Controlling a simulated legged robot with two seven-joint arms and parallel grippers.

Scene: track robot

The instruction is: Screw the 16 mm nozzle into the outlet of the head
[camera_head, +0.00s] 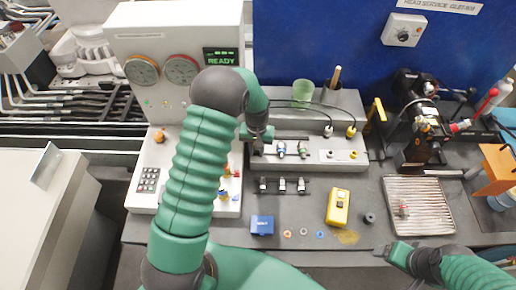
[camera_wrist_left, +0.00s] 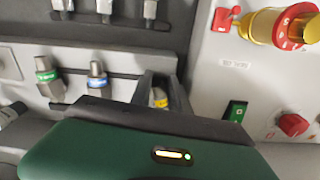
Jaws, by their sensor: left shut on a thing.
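My left gripper (camera_head: 258,139) reaches over the grey nozzle rack (camera_head: 312,160) from the left. In the left wrist view its dark fingers (camera_wrist_left: 160,84) are shut on a nozzle with a yellow band (camera_wrist_left: 160,97), mostly hidden between them. I cannot read its size. A green-banded nozzle (camera_wrist_left: 47,76) and a blue-banded nozzle (camera_wrist_left: 97,76) stand beside it in the row. The black head assembly (camera_head: 420,135) stands on the bench at the right; its outlet is not clear. My right gripper (camera_head: 390,252) is low at the right, empty-looking, its jaws too small to judge.
A ribbed metal tray (camera_head: 420,205) lies in front of the head. A yellow device (camera_head: 338,207) and a blue box (camera_head: 262,225) lie on the front bench. The gauge panel (camera_head: 170,70) and keypad console (camera_head: 150,180) stand at the left. Black cables (camera_head: 300,104) arch behind the rack.

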